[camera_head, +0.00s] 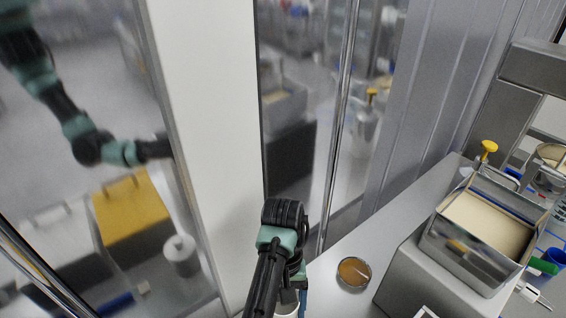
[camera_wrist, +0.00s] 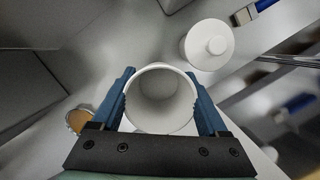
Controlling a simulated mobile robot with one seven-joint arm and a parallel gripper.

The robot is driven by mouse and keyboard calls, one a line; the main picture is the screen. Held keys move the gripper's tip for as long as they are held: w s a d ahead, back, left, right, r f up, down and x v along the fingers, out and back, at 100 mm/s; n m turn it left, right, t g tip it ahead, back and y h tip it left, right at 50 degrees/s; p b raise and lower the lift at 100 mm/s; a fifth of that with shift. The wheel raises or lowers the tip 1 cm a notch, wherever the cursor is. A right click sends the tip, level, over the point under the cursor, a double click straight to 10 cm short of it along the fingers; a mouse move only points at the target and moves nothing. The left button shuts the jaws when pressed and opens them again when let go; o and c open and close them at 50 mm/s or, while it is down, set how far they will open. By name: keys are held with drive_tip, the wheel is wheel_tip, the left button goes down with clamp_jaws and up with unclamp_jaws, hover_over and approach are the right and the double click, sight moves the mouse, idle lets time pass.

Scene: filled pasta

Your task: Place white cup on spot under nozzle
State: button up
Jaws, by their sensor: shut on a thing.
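The white cup (camera_wrist: 160,100) is upright between the two blue fingers of my gripper (camera_wrist: 160,80) in the wrist view, which looks down into its open, seemingly empty inside. My gripper is shut on its sides. In the head view my gripper (camera_head: 290,292) is at the bottom centre, and a small part of the cup (camera_head: 287,309) shows beneath it; the rest is hidden by the arm and the frame edge. I cannot pick out the nozzle or the spot under it for certain in either view.
A small dish of orange-brown contents (camera_head: 354,272) sits on the counter (camera_head: 400,222) right of my gripper. A metal tray (camera_head: 480,240) stands on a grey block farther right. A white lidded jar (camera_wrist: 207,46) is just beyond the cup. A white panel (camera_head: 205,120) rises behind my arm.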

wheel_tip(320, 180, down, 8)
drive_tip(key=b, duration=0.5)
drive_tip(key=shift+r+b, duration=0.2)
drive_tip(key=shift+b, duration=0.1)
drive_tip(key=shift+r, duration=0.15)
